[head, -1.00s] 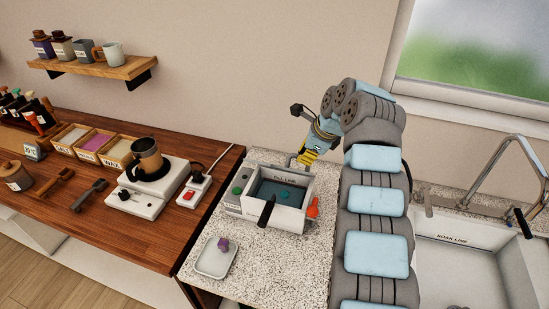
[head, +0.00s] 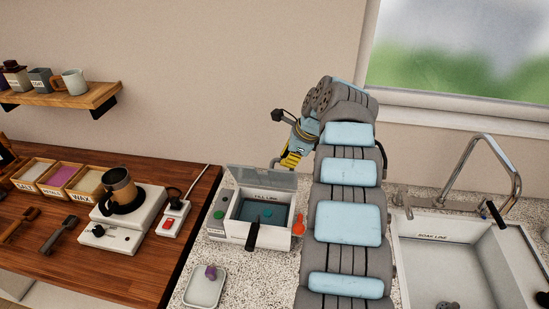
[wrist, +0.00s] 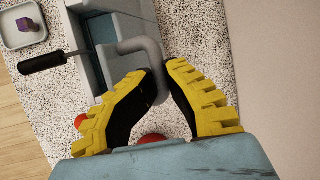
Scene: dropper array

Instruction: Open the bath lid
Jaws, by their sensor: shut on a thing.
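The white bath (head: 236,228) stands on the speckled counter, with dark liquid and a teal piece inside. Its grey see-through lid (head: 262,178) stands raised along the back edge, so the inside is open to view. My gripper (wrist: 158,75) is shut on a grey curved handle (wrist: 148,50) at the lid's side, seen in the wrist view. In the head view my gripper (head: 284,164) is just behind the lid's right end, with its fingertips partly hidden. A black-handled tool (head: 252,236) rests over the bath's front wall.
A white tray (head: 204,293) with a purple cube (head: 211,272) lies in front of the bath. An orange-red item (head: 298,228) is at its right. The sink (head: 415,280) is right of my arm. A wooden bench (head: 60,250) with a hotplate (head: 125,232) is left.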

